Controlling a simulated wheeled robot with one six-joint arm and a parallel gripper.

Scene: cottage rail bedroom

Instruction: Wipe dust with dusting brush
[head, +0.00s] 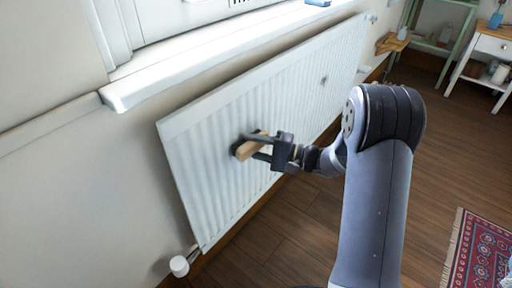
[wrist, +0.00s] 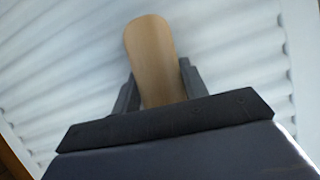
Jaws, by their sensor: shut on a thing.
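The dusting brush (head: 250,149) has a light wooden handle and shows dark at its far end, against the white ribbed radiator (head: 290,105). My gripper (head: 262,147) is shut on the handle in front of the radiator's left half. In the wrist view the wooden handle (wrist: 152,58) stands between the two dark fingers, with the radiator ribs behind it. The bristles are hidden there, and I cannot tell if they touch the panel. A small dark grey dust patch (head: 323,80) shows on the upper right part of the radiator.
A white window sill (head: 190,62) juts out above the radiator, with a blue item (head: 317,3) on it. A valve (head: 179,266) sticks out at the radiator's lower left. A green shelf (head: 437,45), a white side table (head: 490,45) and a red rug (head: 482,250) are at right. The wooden floor between is clear.

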